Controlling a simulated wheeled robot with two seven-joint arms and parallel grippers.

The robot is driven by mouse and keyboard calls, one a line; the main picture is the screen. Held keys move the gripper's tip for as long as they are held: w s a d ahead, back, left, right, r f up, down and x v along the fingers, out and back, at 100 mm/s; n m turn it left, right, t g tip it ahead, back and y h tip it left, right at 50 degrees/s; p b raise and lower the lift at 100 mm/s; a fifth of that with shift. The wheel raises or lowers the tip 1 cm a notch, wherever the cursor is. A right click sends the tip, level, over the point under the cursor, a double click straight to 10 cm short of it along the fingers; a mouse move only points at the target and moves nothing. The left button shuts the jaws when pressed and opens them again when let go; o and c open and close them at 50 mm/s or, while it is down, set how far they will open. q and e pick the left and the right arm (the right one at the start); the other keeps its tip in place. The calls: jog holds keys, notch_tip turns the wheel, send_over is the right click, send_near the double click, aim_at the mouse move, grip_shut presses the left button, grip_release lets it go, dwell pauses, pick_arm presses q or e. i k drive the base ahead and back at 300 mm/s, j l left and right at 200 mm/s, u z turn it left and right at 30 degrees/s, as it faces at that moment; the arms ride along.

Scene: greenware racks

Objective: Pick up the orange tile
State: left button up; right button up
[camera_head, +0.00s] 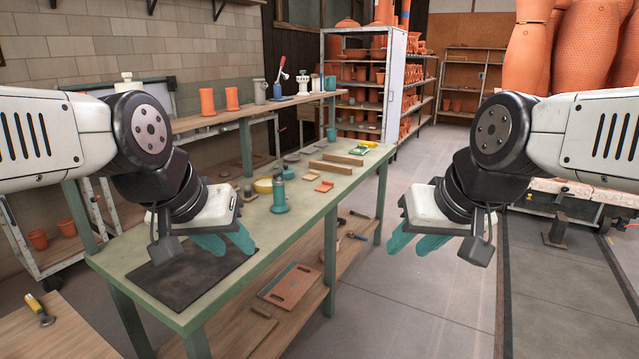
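My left gripper (227,243) is above the near left part of the bench, over a dark mat (178,283), to the left of and nearer than the tile. Its teal fingertips stand apart with nothing seen between them. My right gripper (416,242) is over the floor, right of the bench, its fingertips also apart and empty.
A lower shelf holds a clipboard-like board (290,286). Floor right of the bench is clear.

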aim_at(326, 186)
jog(key=i+u, duration=0.1)
jog(key=u, duration=0.3)
jog(key=i+l+u, duration=0.5)
jog(key=l+u, duration=0.2)
jog(key=i+l, duration=0.15)
jog(key=l, duration=0.2)
jog(key=i+l+u, duration=0.1)
jog(key=l, duration=0.3)
jog(key=i+l, duration=0.35)
jog(key=l, duration=0.4)
jog(key=i+l+u, duration=0.1)
jog(key=l, duration=0.25)
jog(key=i+l, duration=0.2)
jog(key=l, duration=0.2)
jog(key=u, duration=0.05)
